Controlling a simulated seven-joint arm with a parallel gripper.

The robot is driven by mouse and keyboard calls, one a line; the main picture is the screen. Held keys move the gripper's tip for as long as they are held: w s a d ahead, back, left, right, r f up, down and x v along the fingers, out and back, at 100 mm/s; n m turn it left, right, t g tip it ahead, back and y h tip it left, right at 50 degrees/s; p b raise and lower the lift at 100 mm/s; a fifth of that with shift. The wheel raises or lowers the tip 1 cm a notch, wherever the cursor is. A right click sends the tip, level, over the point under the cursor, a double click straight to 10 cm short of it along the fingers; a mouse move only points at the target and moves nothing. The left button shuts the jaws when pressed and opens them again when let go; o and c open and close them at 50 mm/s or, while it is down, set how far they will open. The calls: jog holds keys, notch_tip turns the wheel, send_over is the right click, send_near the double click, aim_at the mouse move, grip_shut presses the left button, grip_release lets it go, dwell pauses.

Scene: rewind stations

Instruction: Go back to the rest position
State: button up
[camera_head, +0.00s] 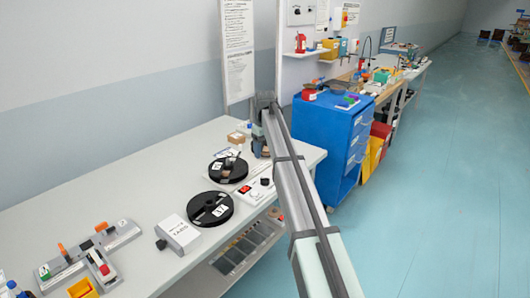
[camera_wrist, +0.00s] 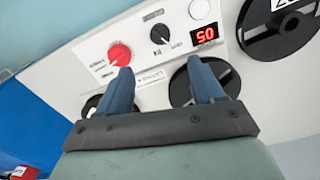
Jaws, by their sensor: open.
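My gripper shows in the wrist view (camera_wrist: 160,85) with its two blue-grey fingers spread apart and nothing between them. Below the fingers lie a white control panel (camera_wrist: 142,42) with a red knob and a red "50" display, and part of a black reel. In the head view my arm reaches across the bench's right end, and the gripper's fingertips are hidden there. The same white panel (camera_head: 254,192) sits just left of my arm. Two black reels, a rear one (camera_head: 228,170) and a front one (camera_head: 210,209), lie flat on the white bench (camera_head: 120,180).
A white box (camera_head: 179,232) and a grey fixture with orange handles (camera_head: 88,255) stand on the bench's left part. A blue drawer cabinet (camera_head: 335,128) with items on top stands beyond my arm. A wall panel (camera_head: 238,50) rises behind. The floor at right (camera_head: 440,190) is clear.

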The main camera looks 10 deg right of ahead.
jog(key=w+d+f+m+t+y, duration=0.1)
jog(key=w+d+f+t, duration=0.15)
jog(key=d, duration=0.55)
jog(key=w+d+f+m+t+y, duration=0.1)
jog(key=w+d+f, duration=0.2)
jog(key=d, duration=0.6)
jog(key=s+f+m+g, duration=0.1)
jog(key=s+f, duration=0.3)
jog(key=f, duration=0.5)
jog(key=s+f+m, duration=0.1)
jog(key=s+f, duration=0.3)
jog(key=f, duration=0.5)
jog(key=s+a+f+m+g, duration=0.15)
jog(key=s+a+f, duration=0.25)
jog(key=s+f, duration=1)
jog(key=s+a+f+g, duration=0.3)
jog(key=s+f, duration=0.9)
jog(key=s, duration=0.4)
jog(key=s+a+f+g+h, duration=0.1)
jog(key=s+f+g, duration=0.1)
jog(key=s, duration=1.6)
jog(key=s+a+f+m+g+h, duration=0.1)
jog(key=s+f, duration=0.3)
jog(key=s, duration=1.4)
jog(key=shift+a+f+g, duration=0.3)
jog(key=shift+a+g, duration=0.05)
jog(key=shift+g, duration=0.55)
